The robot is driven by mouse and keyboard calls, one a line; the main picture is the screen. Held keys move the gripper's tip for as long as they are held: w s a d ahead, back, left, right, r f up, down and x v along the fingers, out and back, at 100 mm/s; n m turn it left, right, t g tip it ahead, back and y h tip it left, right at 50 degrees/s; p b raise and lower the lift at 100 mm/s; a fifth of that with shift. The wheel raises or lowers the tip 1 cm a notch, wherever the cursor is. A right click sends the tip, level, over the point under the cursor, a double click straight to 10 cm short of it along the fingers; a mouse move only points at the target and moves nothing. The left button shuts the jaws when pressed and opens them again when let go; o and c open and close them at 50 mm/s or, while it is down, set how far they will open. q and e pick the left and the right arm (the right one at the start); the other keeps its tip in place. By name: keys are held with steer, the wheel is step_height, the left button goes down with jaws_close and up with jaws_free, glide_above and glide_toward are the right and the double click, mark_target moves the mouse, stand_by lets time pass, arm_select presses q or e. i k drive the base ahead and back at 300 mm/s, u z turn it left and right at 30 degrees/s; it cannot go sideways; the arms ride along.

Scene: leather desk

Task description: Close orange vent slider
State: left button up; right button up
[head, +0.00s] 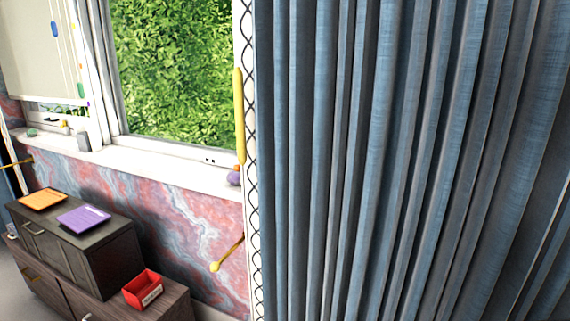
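An orange flat panel (42,199) lies on top of the dark wooden cabinet (112,262) at the lower left. It is the only clearly orange thing of any size in view, but it is too small to tell whether it is a vent slider or how it is set. A similar purple panel (84,216) lies just to its right. Neither of my grippers shows in the head view.
A blue-grey curtain (420,160) fills the right half. A red open box (143,289) sits on the lower cabinet top. A window with a white sill (170,172) holds small objects.

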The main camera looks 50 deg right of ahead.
mark_target(236, 166)
steer(key=z, duration=0.2)
steer(key=i, duration=1)
steer(key=u, duration=0.45)
steer(key=i, duration=1.05)
steer(key=z, duration=0.8)
